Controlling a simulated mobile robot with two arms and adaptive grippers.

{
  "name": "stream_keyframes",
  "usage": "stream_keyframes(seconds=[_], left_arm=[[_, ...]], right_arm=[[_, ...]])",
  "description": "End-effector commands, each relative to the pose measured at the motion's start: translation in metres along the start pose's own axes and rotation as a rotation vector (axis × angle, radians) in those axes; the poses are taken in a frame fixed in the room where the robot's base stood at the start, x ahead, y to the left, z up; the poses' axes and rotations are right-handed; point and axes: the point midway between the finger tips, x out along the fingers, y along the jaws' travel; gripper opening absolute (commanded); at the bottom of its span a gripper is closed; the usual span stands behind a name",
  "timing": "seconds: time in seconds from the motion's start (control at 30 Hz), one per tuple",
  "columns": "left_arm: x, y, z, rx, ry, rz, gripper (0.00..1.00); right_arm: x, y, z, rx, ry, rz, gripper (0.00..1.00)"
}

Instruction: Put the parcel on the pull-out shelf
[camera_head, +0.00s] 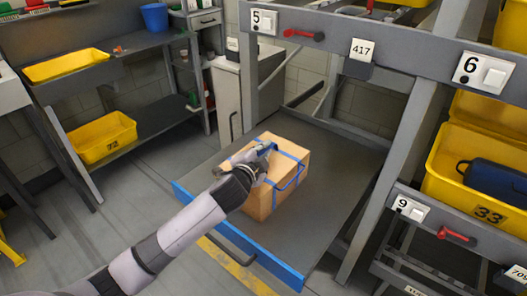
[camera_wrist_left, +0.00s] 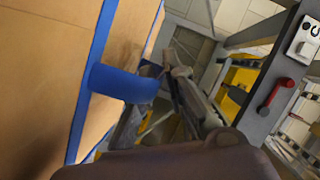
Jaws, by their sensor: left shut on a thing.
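The parcel (camera_head: 263,204) is a brown cardboard box with blue bands and blue strap handles. In the head view it is upright, at or just over the left part of the pulled-out grey shelf (camera_head: 340,170) with a blue front edge; I cannot tell whether its bottom touches. My left gripper (camera_head: 263,157) is at the parcel's upper left side, shut on a blue strap handle. The left wrist view shows that blue handle (camera_wrist_left: 122,83) standing out from the parcel's face (camera_wrist_left: 40,60), next to the fingers (camera_wrist_left: 165,88). The right gripper is not in view.
A rack upright (camera_head: 395,170) stands right of the shelf, and a labelled beam (camera_head: 400,55) runs above it. Yellow bins (camera_head: 490,210) sit in the rack at right. A dark workbench (camera_head: 130,60) with yellow bins is at left. Bare shelf surface lies right of the parcel.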

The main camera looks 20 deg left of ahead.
Motion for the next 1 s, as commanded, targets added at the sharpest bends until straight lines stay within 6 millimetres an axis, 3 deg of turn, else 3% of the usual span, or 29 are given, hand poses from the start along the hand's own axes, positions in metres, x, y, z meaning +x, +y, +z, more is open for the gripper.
stream_keyframes(seconds=[0.3, 0.33, 0.6, 1.0], left_arm=[[0.0004, -0.0022, -0.0011, -0.001, 0.005, -0.008, 0.0], [0.0005, 0.0004, 0.0008, -0.001, 0.0, -0.002, 0.14], [0.0004, 0.0001, 0.0006, 0.0, 0.0, -0.002, 0.32], [-0.0045, -0.0007, -0.0002, 0.0, 0.001, -0.002, 0.32]], right_arm=[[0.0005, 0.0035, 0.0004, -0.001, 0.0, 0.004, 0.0], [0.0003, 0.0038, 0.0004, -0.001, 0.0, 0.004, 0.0], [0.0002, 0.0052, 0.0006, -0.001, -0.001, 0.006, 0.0], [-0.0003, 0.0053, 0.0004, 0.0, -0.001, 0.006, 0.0]])
